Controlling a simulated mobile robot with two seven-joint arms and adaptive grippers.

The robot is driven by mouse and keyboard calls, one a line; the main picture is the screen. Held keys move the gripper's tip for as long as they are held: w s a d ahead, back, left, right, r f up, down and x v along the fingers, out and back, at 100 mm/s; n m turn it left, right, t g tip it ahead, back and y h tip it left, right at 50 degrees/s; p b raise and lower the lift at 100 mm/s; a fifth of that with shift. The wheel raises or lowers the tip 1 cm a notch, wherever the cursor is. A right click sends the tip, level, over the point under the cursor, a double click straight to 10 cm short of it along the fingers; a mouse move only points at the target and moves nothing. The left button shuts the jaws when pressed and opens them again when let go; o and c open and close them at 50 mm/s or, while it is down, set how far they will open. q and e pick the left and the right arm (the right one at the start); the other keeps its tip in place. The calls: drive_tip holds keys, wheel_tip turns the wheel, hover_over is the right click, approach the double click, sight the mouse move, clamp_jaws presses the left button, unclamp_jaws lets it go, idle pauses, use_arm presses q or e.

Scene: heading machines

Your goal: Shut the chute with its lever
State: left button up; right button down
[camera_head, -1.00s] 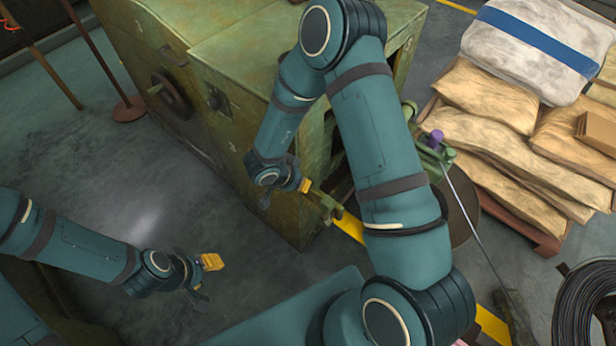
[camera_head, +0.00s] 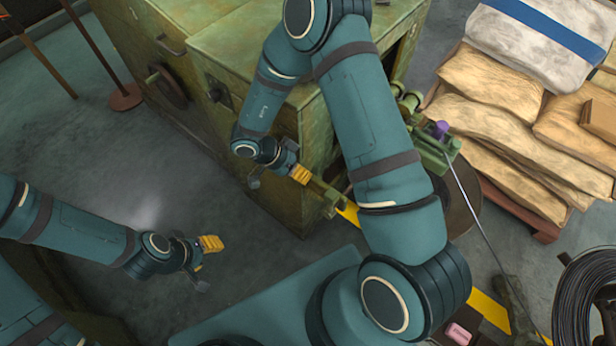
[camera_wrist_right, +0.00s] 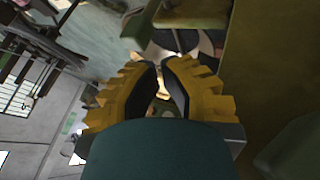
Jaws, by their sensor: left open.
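A green mechanism (camera_head: 432,155) with a purple knob (camera_head: 440,129) and a thin rod stands at the right side of the green machine (camera_head: 265,70). A short green bar (camera_head: 328,194) sticks out near the machine's front corner; I cannot tell which part is the chute's lever. My right gripper (camera_head: 290,170) is beside that bar's near end. In the right wrist view its yellow fingers (camera_wrist_right: 160,85) have a narrow gap; whether anything is between them is unclear. My left gripper (camera_head: 205,258) is open and empty over the floor. My right arm hides part of the mechanism.
Sacks on a pallet (camera_head: 515,215) stand at the right. A coil of black cable (camera_head: 585,300) lies at the lower right. A stand with a round base (camera_head: 125,97) is at the upper left.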

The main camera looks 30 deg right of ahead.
drive_tip(key=b+x, duration=0.2)
drive_tip(key=x, duration=0.6)
drive_tip(key=shift+d+f, duration=0.2)
drive_tip(key=shift+f, duration=0.1)
drive_tip(key=shift+s, duration=0.15)
